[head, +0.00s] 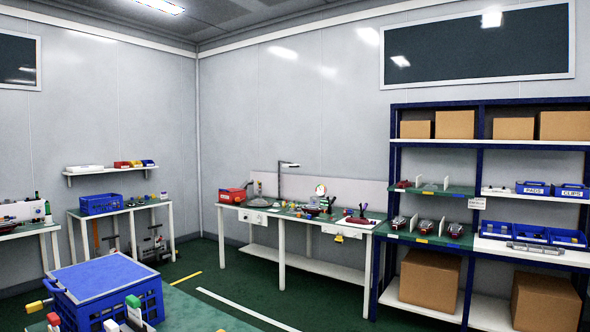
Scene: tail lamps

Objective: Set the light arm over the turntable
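A thin dark post with a short pale-headed light arm (288,164) stands at the back of the far workbench, its head pointing right. The bench (262,217) has a green top and white legs. Neither of my grippers is in view.
A blue crate (106,309) with a flat blue top stands close at lower left, with coloured handles around it. A blue-framed shelf rack (478,200) with boxes and bins stands right of the bench. Green floor (222,262) with yellow and white lines lies open before the bench.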

